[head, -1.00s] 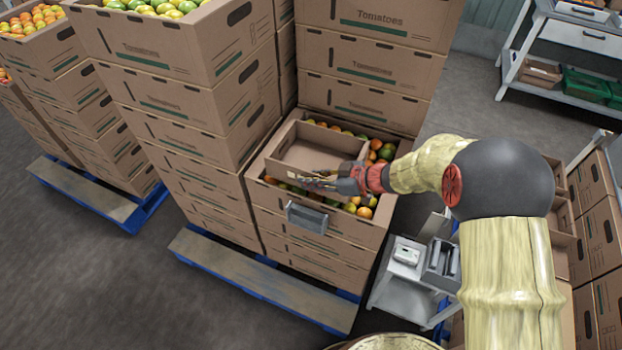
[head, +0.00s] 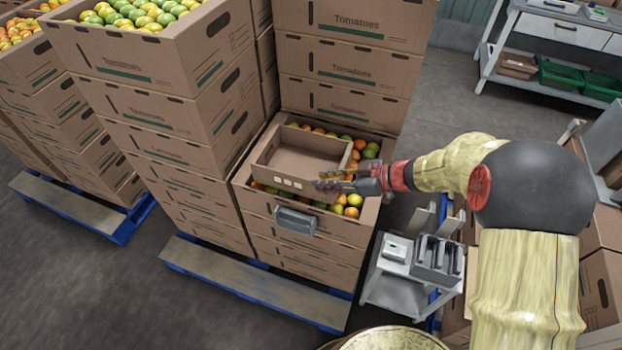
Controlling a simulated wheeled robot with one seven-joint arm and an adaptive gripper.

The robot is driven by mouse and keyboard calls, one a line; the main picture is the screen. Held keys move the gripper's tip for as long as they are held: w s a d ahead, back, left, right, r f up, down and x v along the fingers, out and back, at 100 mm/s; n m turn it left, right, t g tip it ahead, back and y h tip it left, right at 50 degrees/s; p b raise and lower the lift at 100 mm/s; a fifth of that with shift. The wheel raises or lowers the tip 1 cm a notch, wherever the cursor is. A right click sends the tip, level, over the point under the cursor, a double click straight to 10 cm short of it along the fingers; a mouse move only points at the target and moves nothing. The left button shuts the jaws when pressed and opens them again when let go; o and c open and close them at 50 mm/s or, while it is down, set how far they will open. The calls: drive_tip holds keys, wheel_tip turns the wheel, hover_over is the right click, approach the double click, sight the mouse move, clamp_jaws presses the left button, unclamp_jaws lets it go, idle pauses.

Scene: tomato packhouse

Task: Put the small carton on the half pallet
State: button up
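The small carton (head: 275,182) is an open, empty brown box with pale squares on its front wall. It sits within the top tomato carton (head: 250,205) of the middle stack, among tomatoes; what bears it underneath is hidden. My gripper (head: 322,180) is at its front right corner, with its fingers pointing left. The fingers look apart with nothing between them; whether one touches the carton I cannot tell. A blue pallet with a bare board (head: 250,285) lies under the stacks; I cannot tell whether it is the half pallet.
Tall tomato-carton stacks stand at left (head: 165,80) and behind (head: 345,65). A grey holder (head: 296,220) hangs on the middle stack's front. A small grey stand (head: 395,290) is close right of it. Another pallet (head: 70,205) lies left. Grey floor is open at lower left.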

drive_tip(key=shift+v, duration=0.95)
drive_tip(key=s+r+m+g+h, duration=0.2)
drive_tip(key=s+r+m+h, duration=0.2)
drive_tip(key=s+r, duration=0.8)
drive_tip(key=s+d+r+m+t+h, duration=0.1)
drive_tip(key=s+d+r+m+h, duration=0.2)
drive_tip(key=s+d+m, duration=0.1)
drive_tip(key=s+d+r+m+t+h, duration=0.1)
drive_tip(key=s+d+r+m+h, duration=0.2)
drive_tip(key=s+d, duration=0.3)
drive_tip(key=s+m+h, duration=0.1)
drive_tip(key=s, duration=0.2)
drive_tip(key=shift+d+r+m+t, duration=0.2)
drive_tip(key=shift+r+m+t, duration=0.1)
drive_tip(key=shift+r+m, duration=0.1)
drive_tip(key=shift+o, duration=0.4)
drive_tip(key=shift+s+d+r+m, duration=0.15)
drive_tip(key=shift+s+d+m, duration=0.05)
drive_tip(key=shift+d+m, duration=0.15)
